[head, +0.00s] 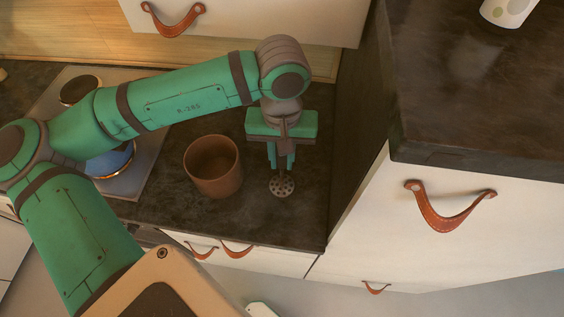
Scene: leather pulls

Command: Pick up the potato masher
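The potato masher (281,186) is upright on or just above the dark counter, with its round, perforated head down. Its thin shaft rises between the fingers of my gripper (281,158), and its upper part shows in front of the green gripper body. My gripper points down, with one finger on each side of the shaft. I cannot tell whether the fingers touch the shaft or whether the masher's head is clear of the counter.
A brown pot (212,167) stands just left of the masher. A stove (137,166) with a blue pan (110,160) is further left. A tall cabinet (470,215) with a dark top rises close on the right. The counter's front edge is near.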

